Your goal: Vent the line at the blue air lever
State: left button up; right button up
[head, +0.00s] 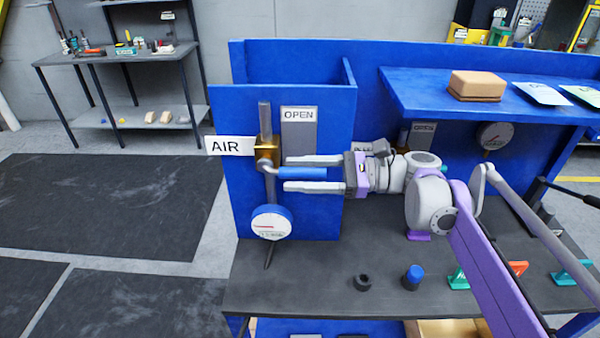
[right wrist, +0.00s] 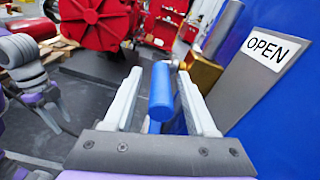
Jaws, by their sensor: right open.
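The blue air lever (head: 302,173) sticks out level to the right from a brass valve (head: 267,152) on a vertical grey pipe, beside the AIR sign (head: 229,146). My right gripper (head: 287,174) is open, with one finger above and one below the lever, apart from it in the head view. In the right wrist view the blue lever (right wrist: 161,92) lies between the two open fingers (right wrist: 165,100), and the brass valve (right wrist: 202,73) is just beyond. A round gauge (head: 271,222) is on the pipe below the valve.
An OPEN plate (head: 298,128) is on the blue panel (head: 332,215) right behind the lever. A blue shelf (head: 420,95) with a tan box (head: 477,85) is at the upper right. The dark bench top (head: 310,285) holds a black knob, a blue-capped piece and green handles.

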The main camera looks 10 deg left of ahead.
jog(key=d, duration=1)
jog(key=shift+w+d, duration=0.35)
jog(key=shift+s, duration=0.1)
jog(key=s+f+n+t+h+p, duration=0.2)
jog(key=s+f+n+h+p, duration=0.2)
jog(key=s+f+h, duration=0.55)
jog(key=s+d+f+n+t+h+p, duration=0.3)
jog(key=s+d+f+n+t+h, duration=0.1)
jog(key=s+d+f+n+h, duration=0.4)
jog(key=shift+s+d+f+n+t, duration=0.3)
jog(key=shift+s+d+f+n, duration=0.8)
jog(key=shift+s+d+f, duration=1.4)
jog(key=shift+w+a+f, duration=0.25)
jog(key=shift+w+a, duration=0.05)
